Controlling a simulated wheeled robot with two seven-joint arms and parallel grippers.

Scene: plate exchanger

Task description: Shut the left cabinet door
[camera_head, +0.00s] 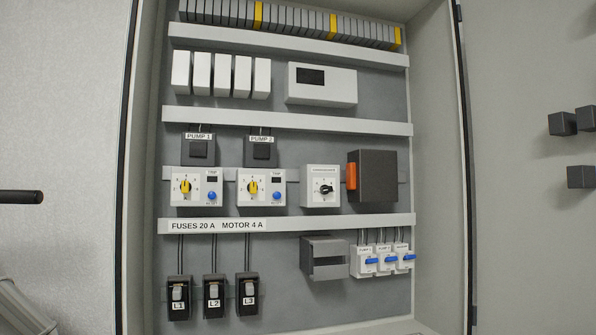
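The open cabinet (285,190) fills the middle of the head view, with its inside fully exposed. At the left, beyond the cabinet's dark edge strip (127,170), is a grey speckled surface (70,120). I cannot tell whether this is the left door or a wall. A dark horizontal bar (20,197) enters from the left picture edge; I cannot tell what it belongs to. Neither of my grippers can be made out in this view.
At the right, a smooth grey panel (520,200), seemingly the open right door, carries several dark blocks (562,123). Inside are white breakers (220,75), switches (186,187), fuse holders (214,295) and a dark box with an orange handle (378,175). A pale ribbed object (25,308) is at lower left.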

